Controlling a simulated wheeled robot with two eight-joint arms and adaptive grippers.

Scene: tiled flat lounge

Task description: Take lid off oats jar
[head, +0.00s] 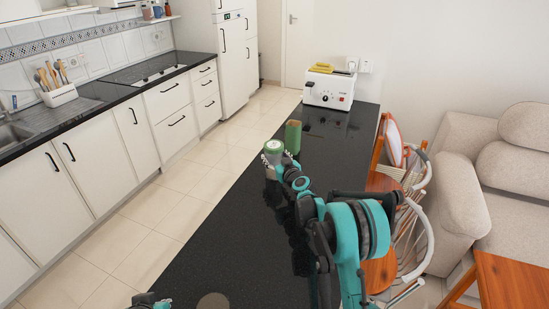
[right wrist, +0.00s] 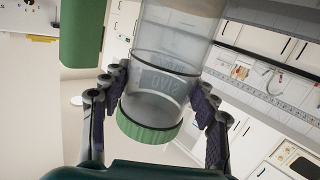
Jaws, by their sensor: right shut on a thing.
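The oats jar (right wrist: 168,65) is a clear cylinder with lettering on its side and a green lid (right wrist: 148,124). The wrist picture is upside down, so the lid shows at the bottom. My right gripper (right wrist: 162,88) is shut on the jar's clear body close to the lid, one finger on each side. In the head view the lid (head: 273,147) is on top of the jar, over the black counter, and my right gripper (head: 277,163) hides most of the jar body. Only a small piece of my left arm shows at the bottom edge; its fingers cannot be made out.
A green upright object (head: 293,137) stands right behind the jar. A white toaster (head: 329,90) stands at the far end of the black counter (head: 222,240). The counter's near left part is mostly clear. Chairs (head: 381,180) stand along its right side.

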